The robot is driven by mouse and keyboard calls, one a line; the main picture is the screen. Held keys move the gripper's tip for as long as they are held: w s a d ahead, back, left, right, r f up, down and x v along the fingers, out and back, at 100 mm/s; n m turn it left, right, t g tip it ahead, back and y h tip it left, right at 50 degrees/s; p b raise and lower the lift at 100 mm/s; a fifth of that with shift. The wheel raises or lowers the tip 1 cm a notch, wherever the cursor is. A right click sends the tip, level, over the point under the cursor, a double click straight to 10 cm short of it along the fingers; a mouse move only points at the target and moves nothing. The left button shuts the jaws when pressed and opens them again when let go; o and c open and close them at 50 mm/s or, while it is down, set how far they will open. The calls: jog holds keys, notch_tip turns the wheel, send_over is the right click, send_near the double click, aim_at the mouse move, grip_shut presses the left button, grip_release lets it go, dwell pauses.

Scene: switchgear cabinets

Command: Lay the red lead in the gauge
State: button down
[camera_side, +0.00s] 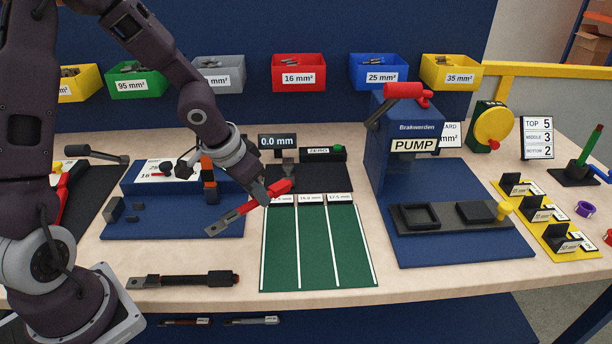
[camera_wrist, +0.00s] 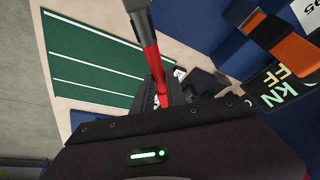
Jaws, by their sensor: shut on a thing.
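The red lead (camera_side: 251,206) is held by my gripper (camera_side: 266,192), which is shut around its red sleeve. A flat grey metal lug (camera_side: 226,221) forms its lower-left end, tilted down in the side view, and the red end sticks out to the upper right. In the wrist view the red lead (camera_wrist: 150,62) runs up from between the dark fingers (camera_wrist: 157,92). The gauge (camera_side: 288,168) stands behind on a black base, with its display (camera_side: 278,141) reading 0.0 mm and a ZERO box (camera_side: 319,154) beside it. The lead is apart from the gauge.
A green mat with white lines (camera_side: 318,250) lies in front of the gauge. A blue tester with an orange part (camera_side: 209,180) is close left of my gripper. The blue pump (camera_side: 405,140) stands right. A black lead (camera_side: 185,281) lies at the front left.

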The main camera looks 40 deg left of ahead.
jog(key=shift+s+d+f, duration=0.1)
jog(key=shift+s+f, duration=0.1)
jog(key=shift+s, duration=0.05)
jog(key=w+a+r+m, duration=0.1)
jog(key=w+a+r, duration=0.1)
jog(key=w, duration=1)
notch_tip(320, 180, up, 3)
jog(key=m+g+h, duration=0.1)
jog(key=m+h, duration=0.2)
jog(key=m, duration=0.4)
send_over(318, 175)
jog(key=s+a, duration=0.1)
notch_tip(318, 175, down, 10)
jog(key=shift+r, duration=0.1)
jog(key=c, duration=1.3)
grip_release()
jog(key=shift+c, duration=0.2)
jog(key=v, duration=1.2)
jog(key=shift+w+r, duration=0.15)
jog(key=shift+w, duration=0.05)
